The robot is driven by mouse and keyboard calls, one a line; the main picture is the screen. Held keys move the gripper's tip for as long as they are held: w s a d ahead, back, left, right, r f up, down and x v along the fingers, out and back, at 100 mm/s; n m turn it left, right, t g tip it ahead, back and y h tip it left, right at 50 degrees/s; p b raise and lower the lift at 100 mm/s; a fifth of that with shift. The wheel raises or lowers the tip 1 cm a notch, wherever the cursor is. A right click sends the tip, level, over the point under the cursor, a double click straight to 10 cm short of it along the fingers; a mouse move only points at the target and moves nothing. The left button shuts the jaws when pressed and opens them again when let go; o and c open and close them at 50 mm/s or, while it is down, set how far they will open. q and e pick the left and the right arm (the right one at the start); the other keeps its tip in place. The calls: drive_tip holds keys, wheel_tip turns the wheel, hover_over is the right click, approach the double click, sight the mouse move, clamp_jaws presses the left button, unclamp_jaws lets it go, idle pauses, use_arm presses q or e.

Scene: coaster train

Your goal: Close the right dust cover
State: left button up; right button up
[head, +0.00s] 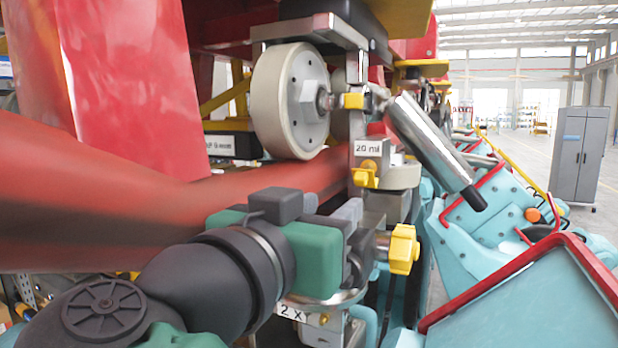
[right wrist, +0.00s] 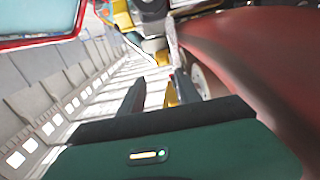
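My right gripper (head: 360,238) is in the lower middle of the head view, beside a yellow knob (head: 404,249) on the wheel assembly. I cannot tell whether it touches the knob. In the right wrist view its two dark fingers (right wrist: 158,92) are apart, with a yellow part (right wrist: 171,93) showing between or beyond them. No part is clearly recognisable as the right dust cover. A silver cylinder with a black end (head: 430,140) slants down to the right above the gripper. My left gripper is not in view.
A pale wheel (head: 289,100) sits above my arm, next to a "20 ml" label and a smaller yellow knob (head: 365,176). Teal car parts with red rims (head: 535,290) fill the right side. A grey cabinet (head: 580,155) stands on open floor behind.

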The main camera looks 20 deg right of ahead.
sight(359, 180)
drive_tip(key=p+x, duration=0.2)
drive_tip(key=x, duration=0.1)
drive_tip(key=p+x, duration=0.2)
drive_tip(key=x, duration=0.2)
drive_tip(key=r+p+x, duration=0.1)
drive_tip(key=p+x, duration=0.1)
drive_tip(key=x, duration=0.2)
drive_tip(key=shift+w+a+r, duration=0.1)
drive_tip(key=shift+w+a, duration=0.1)
drive_tip(key=shift+w, duration=0.15)
drive_tip(key=w+d, duration=0.1)
drive_tip(key=d, duration=0.1)
drive_tip(key=w+d+f, duration=0.1)
drive_tip(key=shift+w+d, duration=0.1)
drive_tip(key=shift+d, duration=0.3)
drive_tip(key=shift+a, duration=0.3)
drive_tip(key=shift+s+a+r, duration=0.2)
drive_tip(key=shift+s+a, duration=0.1)
drive_tip(key=shift+a, duration=0.35)
drive_tip(key=c, duration=0.4)
drive_tip(key=shift+c, duration=1.3)
clamp_jaws()
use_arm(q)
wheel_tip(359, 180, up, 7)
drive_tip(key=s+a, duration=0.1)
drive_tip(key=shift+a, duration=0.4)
use_arm(e)
drive_tip(key=shift+s+d, duration=0.1)
drive_tip(key=shift+d, duration=0.05)
